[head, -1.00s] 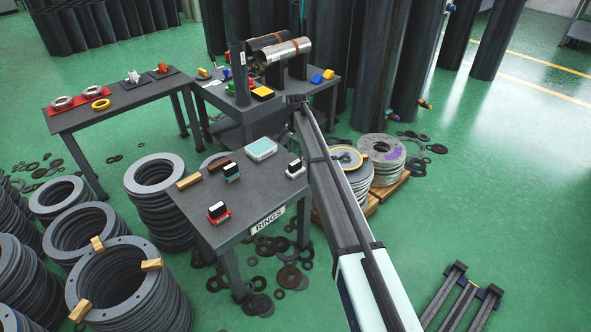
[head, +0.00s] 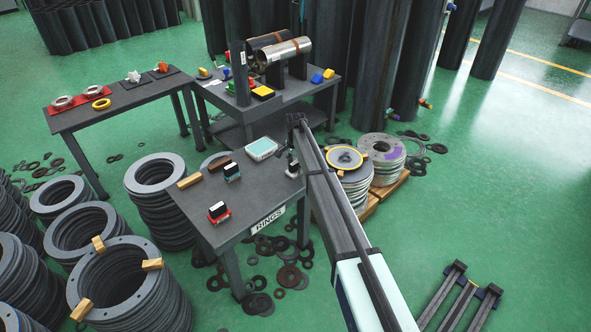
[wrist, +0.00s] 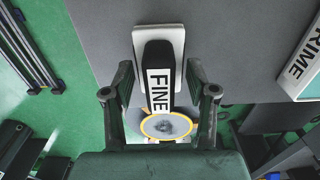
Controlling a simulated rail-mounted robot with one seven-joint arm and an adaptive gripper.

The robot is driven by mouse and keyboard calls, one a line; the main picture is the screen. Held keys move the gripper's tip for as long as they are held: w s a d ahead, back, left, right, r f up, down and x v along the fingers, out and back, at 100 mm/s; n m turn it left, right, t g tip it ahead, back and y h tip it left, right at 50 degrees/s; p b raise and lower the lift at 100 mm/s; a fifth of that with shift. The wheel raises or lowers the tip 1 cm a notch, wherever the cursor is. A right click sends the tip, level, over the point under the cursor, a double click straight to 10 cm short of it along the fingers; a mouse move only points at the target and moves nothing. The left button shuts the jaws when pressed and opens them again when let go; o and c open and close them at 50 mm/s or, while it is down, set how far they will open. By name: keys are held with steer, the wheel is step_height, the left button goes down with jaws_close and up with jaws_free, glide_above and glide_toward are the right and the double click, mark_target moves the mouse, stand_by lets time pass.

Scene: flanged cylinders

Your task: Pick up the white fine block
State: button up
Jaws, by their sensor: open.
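The white fine block (wrist: 170,45) shows in the wrist view as a white base with a black body and a white label reading "FINE". In the head view it (head: 292,171) is at the right edge of the "RINGS" table, partly hidden by my arm. My gripper (wrist: 159,72) is open, with one finger on each side of the block's black body in the wrist view. Gaps show between fingers and block. I cannot tell how far the fingertips are above the table. In the head view my gripper (head: 291,153) is small, just over the block.
The grey table (head: 258,190) also bears a teal-based block (head: 231,172), a red-based block (head: 218,212), wooden pieces (head: 190,180) and a pale box (head: 262,149). A white box lettered "RIME" (wrist: 303,62) lies right in the wrist view. Disc stacks (head: 350,175) stand beside the table.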

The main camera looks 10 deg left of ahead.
mark_target(296, 162)
jaws_close()
steer(key=shift+r, duration=0.15)
step_height(296, 162, up, 20)
steer(key=shift+b, duration=0.35)
stand_by(0.7)
